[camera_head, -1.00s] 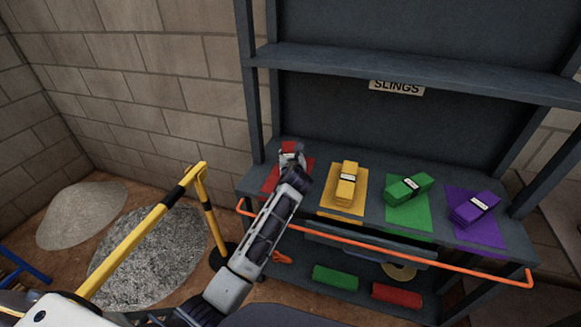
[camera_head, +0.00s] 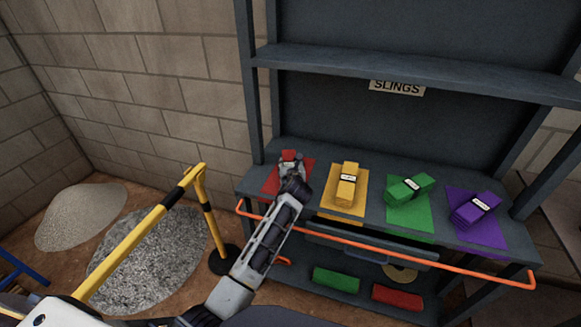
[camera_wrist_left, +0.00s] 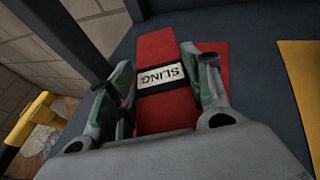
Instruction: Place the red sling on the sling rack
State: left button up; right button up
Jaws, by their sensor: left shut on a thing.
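The red sling (camera_wrist_left: 158,104), with a black band and a white SLING label, is between the fingers of my left gripper (camera_wrist_left: 160,85). The gripper is shut on it. In the head view my left gripper (camera_head: 291,172) is over the left end of the rack shelf, and part of the red sling (camera_head: 290,156) shows beyond it. The red mat (camera_head: 271,183) lies under and beside the sling. I cannot tell whether the sling touches the mat. The sling rack (camera_head: 380,212) is dark grey with a SLINGS sign (camera_head: 397,87). My right gripper is not in view.
Yellow (camera_head: 347,186), green (camera_head: 408,189) and purple (camera_head: 475,209) slings lie on matching mats to the right. An orange rail (camera_head: 400,255) runs along the rack's front. A yellow barrier (camera_head: 140,232) stands at left. Green and red bundles lie on the lower shelf.

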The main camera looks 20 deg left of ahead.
pick_arm(q)
jog(key=o, duration=1.4)
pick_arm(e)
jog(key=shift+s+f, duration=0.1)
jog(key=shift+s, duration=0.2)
pick_arm(q)
jog(key=shift+s+r, duration=0.1)
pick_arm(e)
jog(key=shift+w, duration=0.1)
pick_arm(q)
jog(key=shift+s+d, duration=0.1)
jog(key=shift+s+d+r, duration=0.15)
jog(key=shift+s+r, duration=0.05)
jog(key=shift+s, duration=0.3)
jog(key=p+v, duration=0.1)
jog(key=v, duration=0.7)
jog(key=shift+s+d+r, duration=0.1)
jog(key=shift+s+r, duration=0.05)
jog(key=shift+s, duration=0.05)
jog(key=shift+s+d+r+p, duration=0.2)
jog(key=shift+s+r+p, duration=0.1)
jog(key=shift+s, duration=0.3)
jog(key=shift+s+d, duration=0.1)
jog(key=shift+s, duration=0.15)
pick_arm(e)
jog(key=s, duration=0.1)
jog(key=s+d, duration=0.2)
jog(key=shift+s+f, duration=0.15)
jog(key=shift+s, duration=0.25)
